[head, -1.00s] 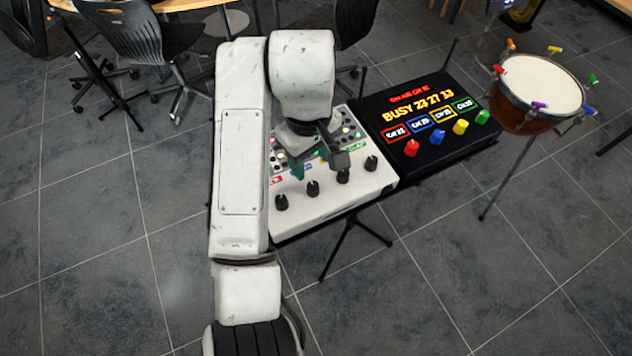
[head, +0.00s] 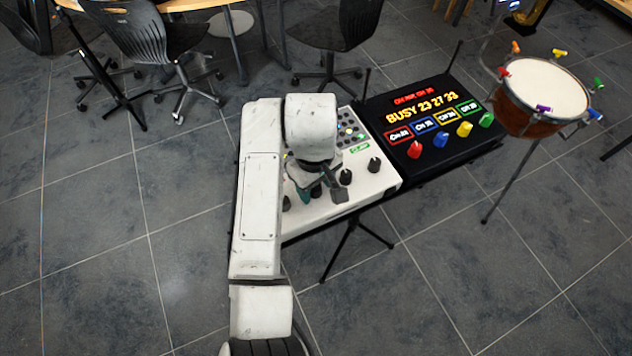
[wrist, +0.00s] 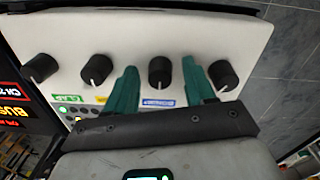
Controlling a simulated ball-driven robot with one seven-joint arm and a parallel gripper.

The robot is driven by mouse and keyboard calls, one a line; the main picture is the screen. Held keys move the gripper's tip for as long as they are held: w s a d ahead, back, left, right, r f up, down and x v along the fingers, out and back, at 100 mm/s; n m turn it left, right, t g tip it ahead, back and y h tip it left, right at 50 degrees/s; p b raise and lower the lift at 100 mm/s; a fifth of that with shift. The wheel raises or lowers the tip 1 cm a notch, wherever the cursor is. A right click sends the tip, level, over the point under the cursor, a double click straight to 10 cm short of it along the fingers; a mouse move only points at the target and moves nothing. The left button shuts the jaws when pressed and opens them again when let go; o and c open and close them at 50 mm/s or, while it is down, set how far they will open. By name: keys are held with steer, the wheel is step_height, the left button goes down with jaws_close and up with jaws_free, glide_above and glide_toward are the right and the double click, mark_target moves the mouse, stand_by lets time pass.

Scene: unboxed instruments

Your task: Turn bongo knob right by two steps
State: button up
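The white control panel (head: 385,183) has a row of black knobs along its near side. In the head view the right knob (head: 375,164) and the one beside it (head: 346,177) show, and another is partly hidden at the left. My gripper (head: 322,194) is over the row. In the wrist view my gripper (wrist: 159,68) is open, with its teal fingers apart. One black knob (wrist: 160,71) with a white pointer line appears between them, with a blue label (wrist: 158,102) beside it. The label text is too small to read, so I cannot tell which knob is bongo. Contact is not visible.
A black display box (head: 435,120) with lit text and coloured knobs stands right of the panel. A drum (head: 540,90) on a stand is further right. Chairs (head: 150,45) are at the back left. In the wrist view, other knobs flank my fingers closely.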

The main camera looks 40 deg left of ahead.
jaws_close()
steer(key=shift+r+m+p, duration=0.1)
steer(key=shift+m+p, duration=0.2)
steer(key=shift+p, duration=0.05)
steer(key=shift+m+p, duration=0.7)
steer(key=shift+m, duration=0.2)
steer(key=m+p, duration=0.2)
steer(key=m, duration=0.1)
steer(key=shift+m, duration=0.3)
steer(key=m+p, duration=0.1)
steer(key=m, duration=0.4)
steer(key=shift+a+m+p, duration=0.1)
steer(key=shift+m+p, duration=0.2)
steer(key=shift+p, duration=0.1)
steer(key=shift+o, duration=0.2)
jaws_free()
